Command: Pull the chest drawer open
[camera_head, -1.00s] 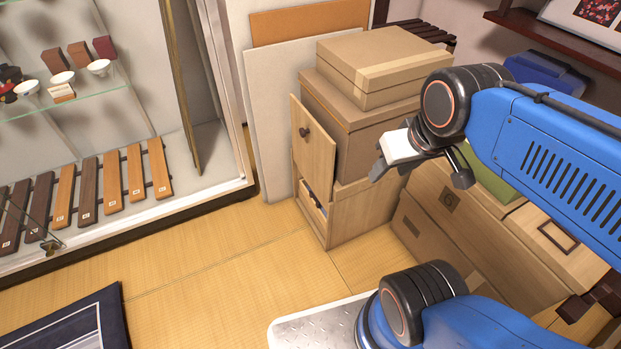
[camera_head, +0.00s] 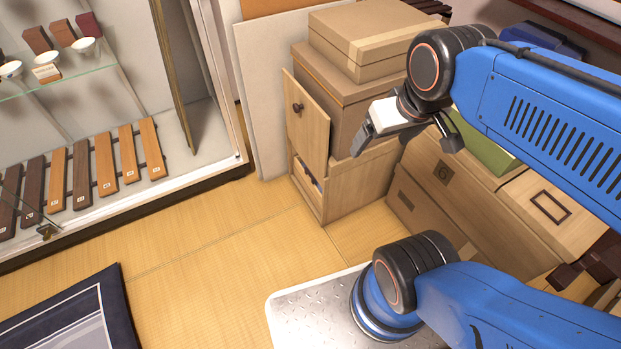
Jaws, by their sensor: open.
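A small light-wood chest (camera_head: 352,188) stands on the tatami near the middle. An upright wooden panel (camera_head: 312,140) with a dark round knob (camera_head: 297,107) shows at its upper front, angled away from the boxes behind it. Below the panel is a dark gap with something blue and white (camera_head: 309,178) in it, too small to make out. I cannot tell whether the panel is a drawer front or a door. My gripper (camera_head: 405,147) is open and empty, with its fingers spread, to the right of the panel and apart from the knob. It overlaps the boxes in the picture.
Cardboard boxes (camera_head: 372,40) are stacked at the chest. More boxes (camera_head: 447,190) stand to its right, under my arm. A glass-fronted display case (camera_head: 128,205) stands at left. Open tatami (camera_head: 210,265) lies in front of the chest.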

